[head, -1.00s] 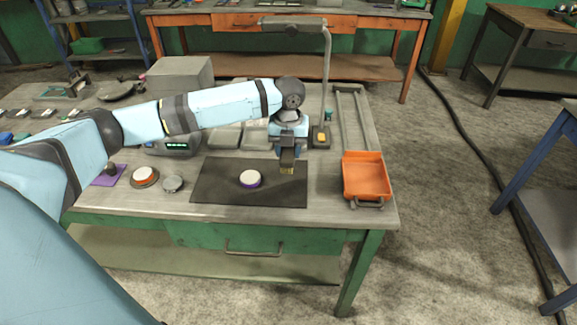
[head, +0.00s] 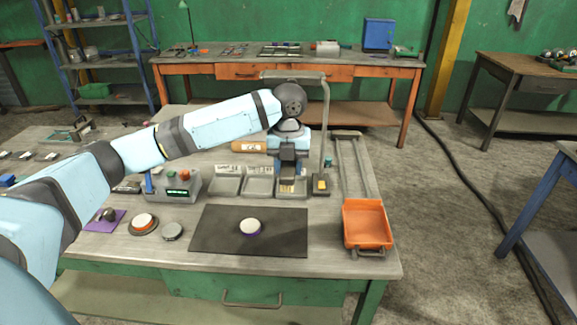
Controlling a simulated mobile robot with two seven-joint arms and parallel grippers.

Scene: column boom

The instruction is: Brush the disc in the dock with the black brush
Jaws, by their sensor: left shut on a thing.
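My left gripper (head: 288,168) points down over the rightmost of the grey trays (head: 299,195) behind the mat. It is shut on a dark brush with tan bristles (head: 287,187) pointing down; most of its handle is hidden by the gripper. I cannot tell whether the bristles touch the tray. Another white disc on an orange-rimmed round base (head: 143,221) stands left of the mat. Which holder is the dock is not clear. My right gripper is out of view.
A grey box with a green display (head: 178,192) stands left of the trays. A lamp post (head: 325,120) rises close to the right of my gripper. An orange bin (head: 367,223) sits at the right edge. A small grey round lid (head: 172,231) lies left of the mat.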

